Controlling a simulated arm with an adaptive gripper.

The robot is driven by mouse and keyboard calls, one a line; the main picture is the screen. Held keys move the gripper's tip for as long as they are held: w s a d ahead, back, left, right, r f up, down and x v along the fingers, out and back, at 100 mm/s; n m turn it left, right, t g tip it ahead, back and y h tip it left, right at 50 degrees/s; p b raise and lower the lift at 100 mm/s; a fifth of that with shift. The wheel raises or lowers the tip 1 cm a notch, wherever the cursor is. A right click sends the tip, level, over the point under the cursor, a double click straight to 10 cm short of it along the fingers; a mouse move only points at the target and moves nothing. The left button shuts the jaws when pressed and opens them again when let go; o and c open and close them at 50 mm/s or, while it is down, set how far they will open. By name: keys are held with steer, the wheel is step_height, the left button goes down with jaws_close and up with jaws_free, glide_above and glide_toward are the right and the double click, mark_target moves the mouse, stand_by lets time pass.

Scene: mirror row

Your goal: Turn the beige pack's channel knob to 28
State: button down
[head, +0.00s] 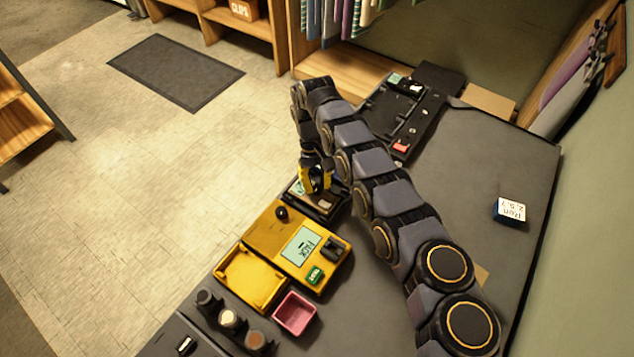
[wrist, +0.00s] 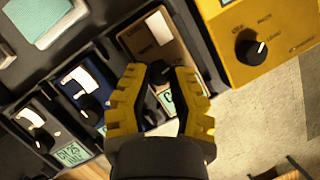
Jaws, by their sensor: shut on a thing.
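The beige pack (wrist: 150,40) sits in a dark rack in the wrist view, between a blue pack (wrist: 88,75) and a yellow unit. My gripper (wrist: 160,75), with yellow toothed fingers, is over the beige pack and shut on its black channel knob (wrist: 160,70). Only part of the knob shows between the fingertips. The pack's green display (wrist: 168,99) is mostly covered by the fingers; one letter shows and its number cannot be read. In the head view my gripper (head: 316,182) is at the small rack behind the yellow unit.
A black pack's display (wrist: 70,154) appears to read CH 25. The yellow unit (head: 262,232) has its own knob (wrist: 251,50) close beside the beige pack. A yellow tray (head: 250,277), a pink bin (head: 294,314) and a dark tray (head: 385,118) stand on the bench. The bench's right side is mostly clear.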

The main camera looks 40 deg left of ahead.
steer(key=shift+f, duration=0.15)
stand_by(0.3)
steer(key=c, duration=0.8)
jaws_free()
steer(key=shift+v, duration=1.3)
steer(key=shift+r, duration=3.8)
